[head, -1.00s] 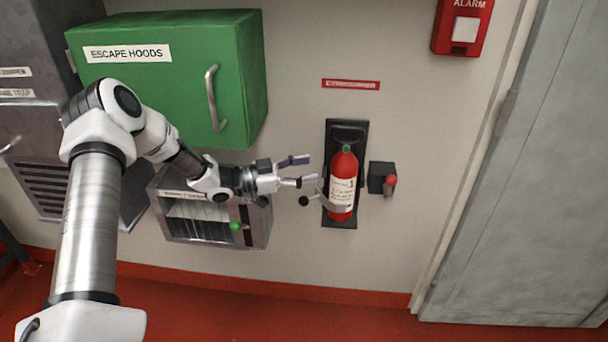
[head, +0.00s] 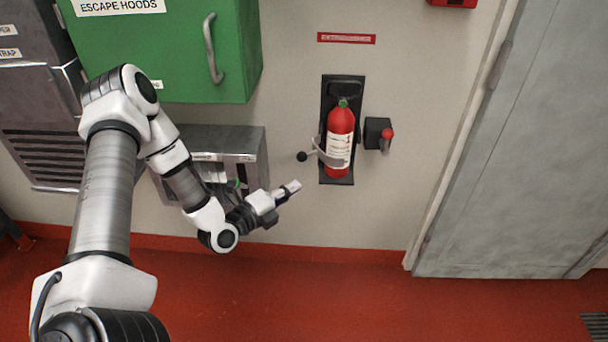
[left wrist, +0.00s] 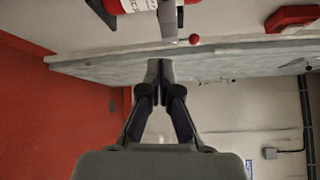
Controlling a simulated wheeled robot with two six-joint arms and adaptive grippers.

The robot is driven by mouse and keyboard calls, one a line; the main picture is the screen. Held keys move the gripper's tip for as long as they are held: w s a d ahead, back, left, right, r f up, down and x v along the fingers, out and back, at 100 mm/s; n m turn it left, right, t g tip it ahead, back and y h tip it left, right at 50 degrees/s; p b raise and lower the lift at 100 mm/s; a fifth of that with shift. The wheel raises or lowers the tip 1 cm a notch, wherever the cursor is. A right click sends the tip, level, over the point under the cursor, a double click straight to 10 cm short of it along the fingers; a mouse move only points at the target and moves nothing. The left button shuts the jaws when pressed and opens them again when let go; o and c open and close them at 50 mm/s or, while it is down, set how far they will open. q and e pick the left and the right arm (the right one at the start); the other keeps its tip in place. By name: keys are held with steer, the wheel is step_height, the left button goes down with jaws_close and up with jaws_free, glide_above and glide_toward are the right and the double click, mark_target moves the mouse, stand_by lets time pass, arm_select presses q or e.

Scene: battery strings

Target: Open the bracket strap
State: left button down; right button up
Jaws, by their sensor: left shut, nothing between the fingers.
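The red fire extinguisher (head: 341,125) stands upright in its black wall bracket (head: 337,181). A grey metal strap (head: 327,156) crosses its lower body and ends at the left in a black ball knob (head: 302,157). My left gripper (head: 295,187) is shut and empty, below and to the left of the knob, apart from it. In the left wrist view the shut fingertips (left wrist: 160,66) show at the centre, with part of the extinguisher (left wrist: 130,4) at the top edge. My right gripper is not in view.
A green escape hood cabinet (head: 165,60) with a handle is at upper left. A grey box (head: 262,160) is on the wall behind my left arm. A black wall box with a red knob (head: 387,134) is right of the extinguisher. A grey door (head: 520,150) stands at right.

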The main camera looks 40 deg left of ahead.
arm_select(q)
steer(key=b, duration=0.2)
glide_toward(321, 158)
steer(key=w+d+f, duration=0.1)
steer(key=w+d, duration=0.3)
steer(key=w, duration=0.1)
steer(key=a, duration=0.3)
steer(key=shift+r, duration=0.3)
steer(key=shift+s+a, duration=0.1)
steer(key=shift+a, duration=0.35)
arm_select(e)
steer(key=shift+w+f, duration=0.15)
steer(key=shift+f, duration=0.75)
arm_select(q)
steer(key=shift+d, duration=0.1)
steer(key=shift+p, duration=0.3)
